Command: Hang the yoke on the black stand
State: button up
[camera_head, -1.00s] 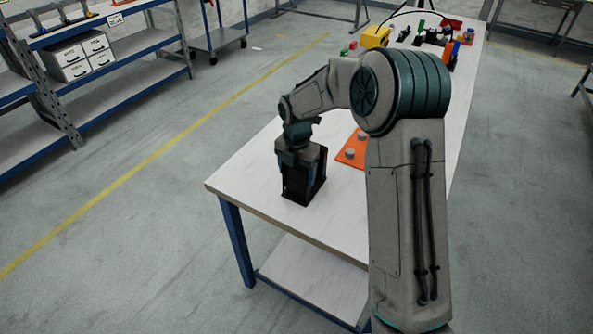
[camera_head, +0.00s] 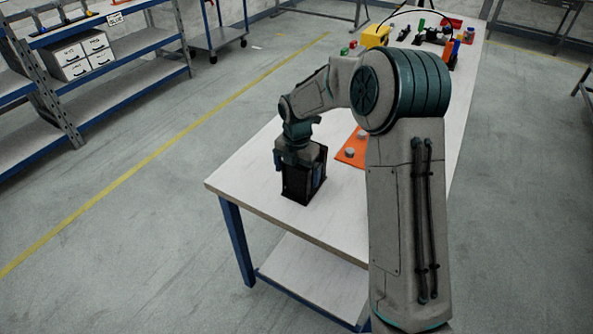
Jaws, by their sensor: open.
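The black stand (camera_head: 296,187) stands upright on the near left end of the white table. My gripper (camera_head: 301,161) is at the top of the stand, pointing down. Its jaws are open, but the fingertips are mostly hidden by the hand and the stand. A dark blue part (camera_head: 319,172) shows at the stand's right side; I cannot tell whether it belongs to the yoke or to my gripper. I cannot clearly make out the yoke, nor whether it touches the stand.
An orange plate (camera_head: 347,159) with grey knobs lies right of the stand, partly behind my arm. A yellow object (camera_head: 374,36) and several small coloured things sit at the table's far end. The white table (camera_head: 253,186) is bare left of the stand.

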notch_tip(320, 180, up, 14)
dwell(0.6)
jog(key=shift+s, duration=0.1)
